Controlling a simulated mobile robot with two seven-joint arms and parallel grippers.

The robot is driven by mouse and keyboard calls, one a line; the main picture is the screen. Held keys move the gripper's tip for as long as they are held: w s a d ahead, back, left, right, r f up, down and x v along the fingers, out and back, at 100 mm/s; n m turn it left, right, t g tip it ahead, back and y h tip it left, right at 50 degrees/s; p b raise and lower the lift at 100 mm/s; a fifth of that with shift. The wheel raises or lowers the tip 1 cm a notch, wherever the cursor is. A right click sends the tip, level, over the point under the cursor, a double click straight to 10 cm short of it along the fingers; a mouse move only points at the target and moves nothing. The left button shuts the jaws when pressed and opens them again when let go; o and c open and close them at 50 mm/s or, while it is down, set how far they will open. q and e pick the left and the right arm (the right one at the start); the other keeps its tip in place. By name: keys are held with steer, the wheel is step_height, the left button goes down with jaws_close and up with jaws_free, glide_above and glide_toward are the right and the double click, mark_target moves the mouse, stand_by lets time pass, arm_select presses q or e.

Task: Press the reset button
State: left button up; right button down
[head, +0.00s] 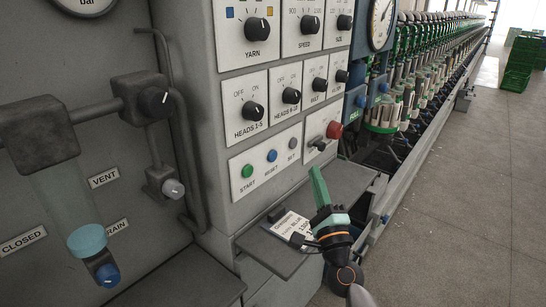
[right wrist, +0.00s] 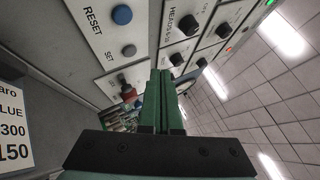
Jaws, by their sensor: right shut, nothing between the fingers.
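The blue reset button (head: 272,156) sits on the white plate of the grey control panel, between the green start button (head: 247,171) and the grey set button (head: 293,144). In the right wrist view the blue reset button (right wrist: 122,14) is at the top, with its RESET label beside it, and the grey set button (right wrist: 129,51) lies below it. My right gripper (head: 313,169) has green fingers shut with nothing between them. In the head view they show to the lower right of the buttons. In the right wrist view the fingertips (right wrist: 160,72) appear apart from the reset button.
A red knob (head: 333,130) stands right of the buttons. A grey shelf (head: 345,185) with a printed card (head: 290,228) juts out below the panel, near my right gripper. Black rotary knobs (head: 252,111) fill the plates above. Open floor (head: 470,200) lies to the right.

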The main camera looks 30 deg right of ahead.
mark_target(273, 156)
steer(key=w+a+b, duration=0.1)
steer(key=w+a, duration=0.2)
steer(key=w, duration=0.5)
steer(key=shift+a, duration=0.2)
steer(key=shift+w, duration=0.1)
stand_by(1.8)
steer(key=shift+w+a, duration=0.2)
steer(key=shift+w, duration=0.05)
steer(key=shift+w+a, duration=0.1)
steer(key=shift+w, duration=0.3)
stand_by(0.6)
steer(key=shift+s, duration=0.15)
steer(key=shift+s+d, duration=0.3)
steer(key=shift+s, duration=0.35)
